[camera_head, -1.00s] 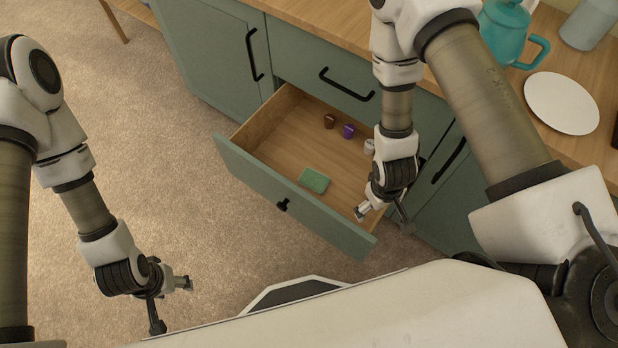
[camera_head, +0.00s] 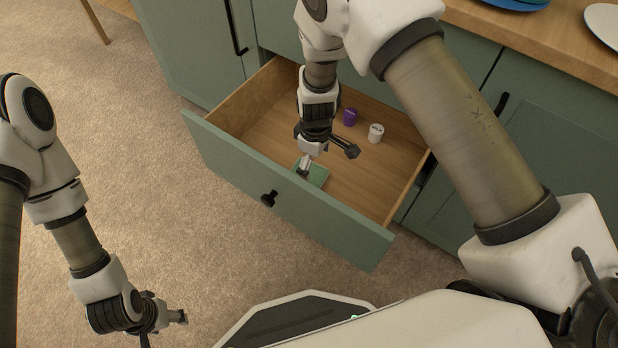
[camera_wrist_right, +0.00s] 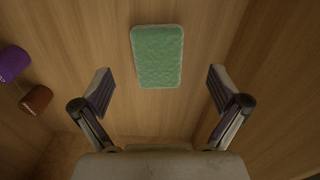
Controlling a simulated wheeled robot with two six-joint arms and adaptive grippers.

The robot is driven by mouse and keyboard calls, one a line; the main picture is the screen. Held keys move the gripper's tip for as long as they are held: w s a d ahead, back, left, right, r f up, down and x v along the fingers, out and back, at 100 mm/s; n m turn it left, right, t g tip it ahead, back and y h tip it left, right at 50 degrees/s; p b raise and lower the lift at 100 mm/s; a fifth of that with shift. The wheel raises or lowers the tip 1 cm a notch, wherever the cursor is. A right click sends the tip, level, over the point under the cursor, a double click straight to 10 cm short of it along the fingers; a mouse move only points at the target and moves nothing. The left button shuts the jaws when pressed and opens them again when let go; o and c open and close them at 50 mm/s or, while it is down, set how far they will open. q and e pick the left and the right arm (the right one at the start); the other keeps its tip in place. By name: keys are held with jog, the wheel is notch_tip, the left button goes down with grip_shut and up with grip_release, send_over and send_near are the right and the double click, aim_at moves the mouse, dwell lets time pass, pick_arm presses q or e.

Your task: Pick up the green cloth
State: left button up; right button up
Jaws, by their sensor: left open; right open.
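The green cloth (camera_head: 317,174) is a small folded rectangle lying flat on the floor of the open wooden drawer, near its front. In the head view my right gripper partly covers it. In the right wrist view the whole cloth (camera_wrist_right: 158,56) shows ahead of the fingers. My right gripper (camera_wrist_right: 160,92) is open and empty, with the cloth beyond the gap between its fingertips; it also shows over the drawer in the head view (camera_head: 328,160). My left gripper (camera_head: 165,325) is open and empty, low over the carpet at the left.
The drawer (camera_head: 285,190) has raised walls around the cloth. A purple pod (camera_head: 349,117) and a white pod (camera_head: 376,133) stand farther back in it; a brown pod (camera_wrist_right: 36,99) shows in the wrist view. Green cabinets (camera_head: 545,130) and a wooden counter (camera_head: 530,35) lie behind.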

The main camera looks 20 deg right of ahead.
aim_at(315, 173)
notch_tip(315, 173, down, 5)
jog(key=b, duration=0.2)
jog(key=shift+w+d+f+b, duration=0.1)
jog(key=shift+w+f+b, duration=0.1)
jog(key=shift+b, duration=0.15)
jog(key=shift+r, duration=0.15)
jog(key=shift+s, duration=0.1)
jog(key=c, duration=1)
jog(key=shift+c, duration=0.2)
notch_tip(315, 173, up, 10)
jog(key=p, duration=0.4)
